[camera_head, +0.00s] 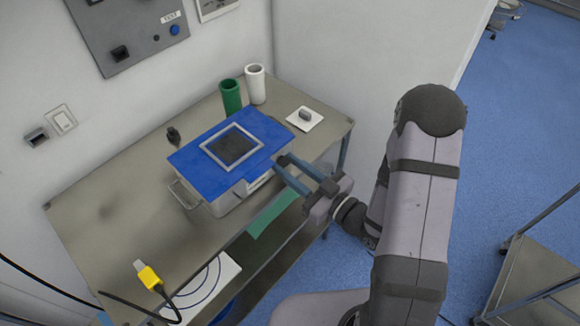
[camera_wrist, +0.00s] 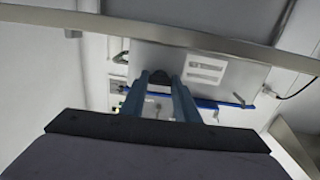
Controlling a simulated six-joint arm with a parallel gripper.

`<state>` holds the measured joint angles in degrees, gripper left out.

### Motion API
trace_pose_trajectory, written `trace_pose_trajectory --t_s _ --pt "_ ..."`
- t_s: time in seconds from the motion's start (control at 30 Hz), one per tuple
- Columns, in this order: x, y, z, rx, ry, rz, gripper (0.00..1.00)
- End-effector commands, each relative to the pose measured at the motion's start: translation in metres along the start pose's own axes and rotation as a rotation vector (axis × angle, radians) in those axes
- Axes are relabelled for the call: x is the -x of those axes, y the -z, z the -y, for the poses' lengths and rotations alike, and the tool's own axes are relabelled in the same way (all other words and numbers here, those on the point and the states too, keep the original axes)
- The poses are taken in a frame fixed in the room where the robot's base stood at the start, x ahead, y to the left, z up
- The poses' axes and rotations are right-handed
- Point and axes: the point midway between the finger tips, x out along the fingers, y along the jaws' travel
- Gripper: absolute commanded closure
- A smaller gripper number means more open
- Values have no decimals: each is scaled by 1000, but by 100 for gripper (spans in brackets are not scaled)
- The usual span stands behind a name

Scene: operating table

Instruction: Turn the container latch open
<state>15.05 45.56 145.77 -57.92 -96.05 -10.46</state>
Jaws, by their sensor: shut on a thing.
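The container (camera_head: 225,203) is a pale grey box with a blue lid (camera_head: 195,177) on the steel table; the lid carries a dark panel in a grey frame. My gripper (camera_head: 281,163) reaches in from the right, its two blue-grey fingers at the container's right end. In the wrist view, its fingers (camera_wrist: 162,84) are on both sides of a small dark piece, the latch (camera_wrist: 162,75), and are shut on it. The container wall (camera_wrist: 225,62) and the blue lid edge (camera_wrist: 235,103) show behind. The latch's turn angle cannot be told.
A green cup (camera_head: 231,98), a white cup (camera_head: 255,84) and a white dish (camera_head: 304,118) with a grey piece stand behind the container. A yellow plug (camera_head: 148,276) on a black cable lies at the front left.

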Motion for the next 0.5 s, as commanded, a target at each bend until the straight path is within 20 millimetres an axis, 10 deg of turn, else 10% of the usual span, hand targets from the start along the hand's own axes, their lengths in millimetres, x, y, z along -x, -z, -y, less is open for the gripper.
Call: trace_pose_trajectory --t_s 0.1,0.13,0.2,0.5 --pt "0 1 0 3 0 -2 94" --pt "0 1 0 2 0 -2 65" --pt "0 0 0 2 0 -1 53" --pt "0 0 0 0 0 0 53"
